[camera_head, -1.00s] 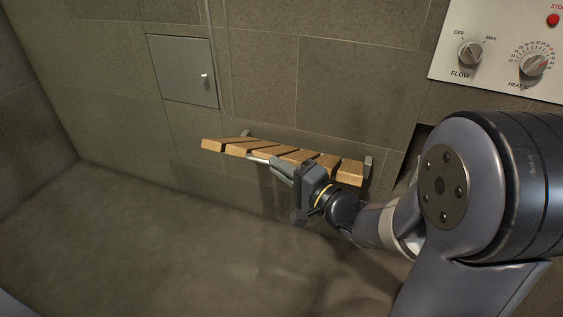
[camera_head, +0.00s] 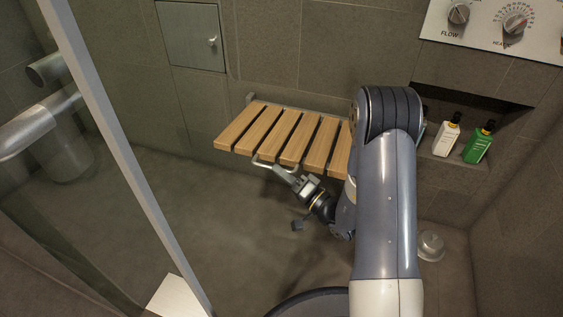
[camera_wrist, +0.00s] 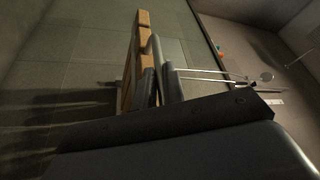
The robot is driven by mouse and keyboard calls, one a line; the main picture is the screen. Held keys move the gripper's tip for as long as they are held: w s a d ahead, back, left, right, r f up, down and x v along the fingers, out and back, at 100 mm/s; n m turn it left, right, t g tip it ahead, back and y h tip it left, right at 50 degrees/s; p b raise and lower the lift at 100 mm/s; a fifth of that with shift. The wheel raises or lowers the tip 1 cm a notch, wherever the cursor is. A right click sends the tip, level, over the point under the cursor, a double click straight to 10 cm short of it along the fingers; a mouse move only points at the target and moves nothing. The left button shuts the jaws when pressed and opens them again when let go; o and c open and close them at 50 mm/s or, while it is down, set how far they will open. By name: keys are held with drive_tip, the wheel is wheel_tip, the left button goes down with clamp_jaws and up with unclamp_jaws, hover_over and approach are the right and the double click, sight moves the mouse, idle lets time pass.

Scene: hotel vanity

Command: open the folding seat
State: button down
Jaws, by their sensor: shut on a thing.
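The folding seat (camera_head: 262,130) has several wooden slats on a grey metal frame against the tiled wall. In the head view it stands out from the wall, folded down and close to level. A metal bar (camera_head: 265,164) shows at its front edge. My gripper (camera_head: 284,173) is at this front edge, shut on the bar. My arm hides the seat's right end. In the wrist view the seat (camera_wrist: 127,92) shows edge-on, with my gripper's fingers (camera_wrist: 161,85) against it.
A glass panel with a metal frame edge (camera_head: 118,140) stands at the left. A wall niche at the right holds a white bottle (camera_head: 446,138) and a green bottle (camera_head: 479,143). A metal cabinet door (camera_head: 191,36) and control panel (camera_head: 490,25) are above. The floor below the seat is clear.

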drive_tip(key=shift+w+f, duration=0.2)
drive_tip(key=shift+f, duration=0.8)
drive_tip(key=c, duration=1.8)
unclamp_jaws()
drive_tip(key=shift+o, duration=0.2)
drive_tip(key=shift+s, duration=0.15)
drive_tip(key=p+v, duration=0.2)
drive_tip(key=v, duration=0.9)
